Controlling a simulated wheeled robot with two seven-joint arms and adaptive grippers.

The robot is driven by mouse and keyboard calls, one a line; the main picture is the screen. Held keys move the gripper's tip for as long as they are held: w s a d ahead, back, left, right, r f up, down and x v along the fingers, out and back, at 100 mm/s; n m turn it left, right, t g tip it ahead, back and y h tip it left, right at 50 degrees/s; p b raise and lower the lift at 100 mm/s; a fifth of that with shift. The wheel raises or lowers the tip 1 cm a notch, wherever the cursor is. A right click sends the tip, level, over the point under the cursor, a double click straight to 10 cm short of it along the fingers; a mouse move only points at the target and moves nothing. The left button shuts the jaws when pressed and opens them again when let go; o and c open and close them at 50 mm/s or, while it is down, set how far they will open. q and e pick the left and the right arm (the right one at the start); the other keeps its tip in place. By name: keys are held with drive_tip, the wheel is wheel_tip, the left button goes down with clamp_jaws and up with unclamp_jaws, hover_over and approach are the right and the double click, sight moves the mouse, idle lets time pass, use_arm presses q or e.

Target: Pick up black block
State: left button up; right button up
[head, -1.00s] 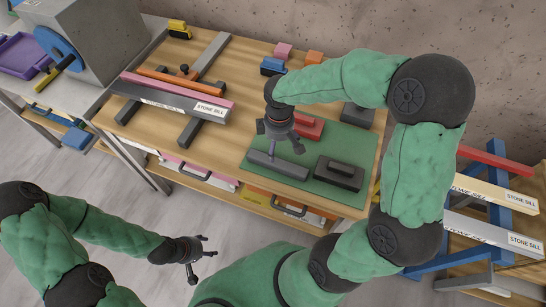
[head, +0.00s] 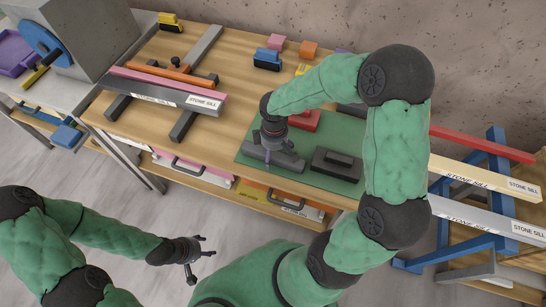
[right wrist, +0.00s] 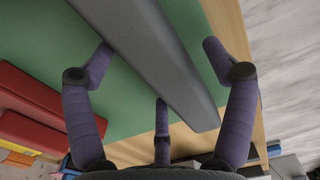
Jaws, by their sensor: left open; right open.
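A black block with a raised bar on top (head: 337,163) lies on the green mat (head: 313,137) on the wooden bench. Left of it on the mat lies a long dark grey bar (head: 262,155). My right gripper (head: 275,150) is open, low over this grey bar and left of the black block. In the right wrist view, the grey bar (right wrist: 165,62) runs between the spread purple fingers of my right gripper (right wrist: 158,70). I cannot tell whether they touch it. My left gripper (head: 198,256) is open and empty, away from the bench at the lower left.
A red block (head: 305,121) lies behind the grey bar on the mat; red blocks also show in the right wrist view (right wrist: 30,100). Stone sills on rails (head: 165,97) fill the bench's left. A blue rack with sills (head: 480,190) stands right. Bench drawers are open below.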

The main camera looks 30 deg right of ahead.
drive_tip(key=c, duration=1)
drive_tip(key=shift+r, duration=0.1)
drive_tip(key=shift+c, duration=0.2)
